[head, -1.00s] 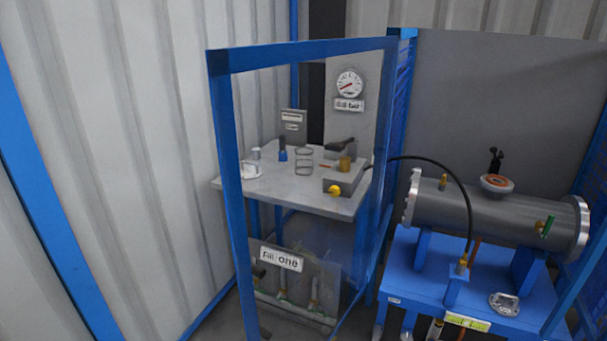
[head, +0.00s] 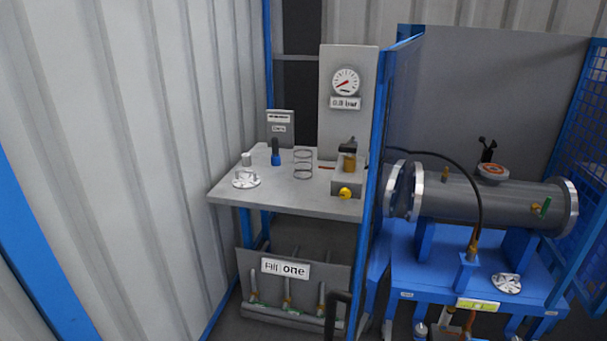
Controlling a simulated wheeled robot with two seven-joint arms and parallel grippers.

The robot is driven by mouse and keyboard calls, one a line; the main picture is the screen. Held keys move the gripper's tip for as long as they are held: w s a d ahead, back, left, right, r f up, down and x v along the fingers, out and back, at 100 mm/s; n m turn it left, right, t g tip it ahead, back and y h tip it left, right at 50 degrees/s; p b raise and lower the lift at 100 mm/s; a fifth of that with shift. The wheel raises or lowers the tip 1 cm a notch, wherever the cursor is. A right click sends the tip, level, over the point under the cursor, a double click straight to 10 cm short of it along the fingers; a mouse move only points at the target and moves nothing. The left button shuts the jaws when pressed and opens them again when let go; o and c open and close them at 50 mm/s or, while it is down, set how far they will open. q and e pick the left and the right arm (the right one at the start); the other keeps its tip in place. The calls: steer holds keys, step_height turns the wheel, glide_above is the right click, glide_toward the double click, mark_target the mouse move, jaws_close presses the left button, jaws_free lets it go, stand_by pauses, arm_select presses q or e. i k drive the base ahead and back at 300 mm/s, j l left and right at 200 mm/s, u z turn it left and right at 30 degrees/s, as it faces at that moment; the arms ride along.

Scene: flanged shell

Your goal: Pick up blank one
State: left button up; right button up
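No part is readably marked as blank one. A silver disc with a raised, spoked-looking top (head: 246,180) lies flat on the left of the grey bench (head: 290,194). A similar silver disc (head: 507,284) lies on the blue stand (head: 440,265), right of centre. The grey shell (head: 460,199) lies on its side on that stand, with a round flange (head: 571,206) at its right end. Round plate edges (head: 396,190) show at its left end, partly behind the blue frame. Neither of my grippers is in view.
The bench also holds a small cylinder (head: 246,159), a blue-based tool (head: 275,154), a wire coil (head: 303,163) and a gauge panel (head: 345,110). A blue upright frame (head: 374,200) stands between bench and shell. A dark bent bar (head: 338,312) rises at the bottom.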

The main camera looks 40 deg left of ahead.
mark_target(247, 181)
steer(key=i+j+z, duration=0.1)
steer(key=j+z, duration=0.25)
steer(key=j, duration=0.3)
steer(key=j+z, duration=0.35)
steer(key=j, duration=0.3)
steer(key=i+j, duration=0.05)
